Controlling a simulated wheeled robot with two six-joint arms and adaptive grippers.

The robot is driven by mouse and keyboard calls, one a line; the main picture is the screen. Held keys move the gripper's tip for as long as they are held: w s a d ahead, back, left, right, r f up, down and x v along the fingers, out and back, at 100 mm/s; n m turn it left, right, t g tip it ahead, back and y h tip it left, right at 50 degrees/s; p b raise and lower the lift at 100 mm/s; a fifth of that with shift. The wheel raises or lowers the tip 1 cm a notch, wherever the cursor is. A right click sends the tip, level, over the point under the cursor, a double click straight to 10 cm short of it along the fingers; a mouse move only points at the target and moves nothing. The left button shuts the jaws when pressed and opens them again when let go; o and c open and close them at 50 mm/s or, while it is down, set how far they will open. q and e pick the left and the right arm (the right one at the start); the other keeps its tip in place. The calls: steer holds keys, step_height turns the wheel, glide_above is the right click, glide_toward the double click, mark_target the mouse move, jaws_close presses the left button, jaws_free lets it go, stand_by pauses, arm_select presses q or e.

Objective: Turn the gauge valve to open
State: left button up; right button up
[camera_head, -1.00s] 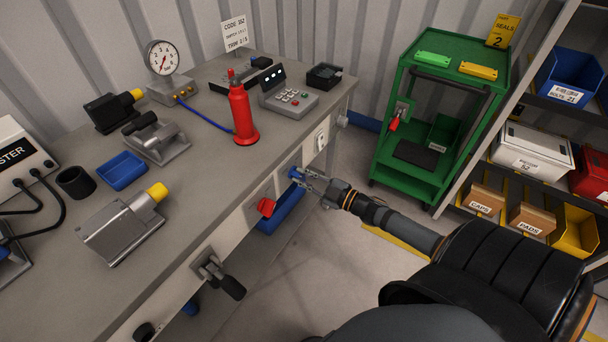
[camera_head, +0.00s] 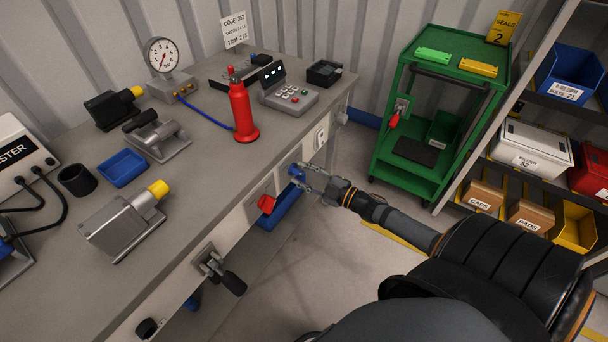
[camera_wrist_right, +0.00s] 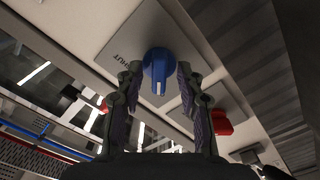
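A blue knob (camera_head: 296,173) sits on the front panel of the bench, near its right end. In the right wrist view the blue knob (camera_wrist_right: 158,66) has a pale mark on its lower edge, and lettering that looks like "SHUT" is on the plate to its left. My right gripper (camera_head: 307,178) is at the knob. In the wrist view its fingers (camera_wrist_right: 158,76) are apart, one on each side of the knob, with small gaps showing. A round dial gauge (camera_head: 163,56) with a red needle stands at the back of the bench. My left gripper is not in view.
A red knob (camera_head: 266,204) and a black-handled lever (camera_head: 222,272) are on the same front panel, left of the blue knob. A red bottle (camera_head: 242,112) stands on the bench above. A green cart (camera_head: 440,120) stands behind right; the floor between is clear.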

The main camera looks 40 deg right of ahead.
steer(key=shift+s, duration=0.1)
steer(key=v, duration=1.1)
steer(key=shift+s+d, duration=0.2)
steer(key=shift+s, duration=0.15)
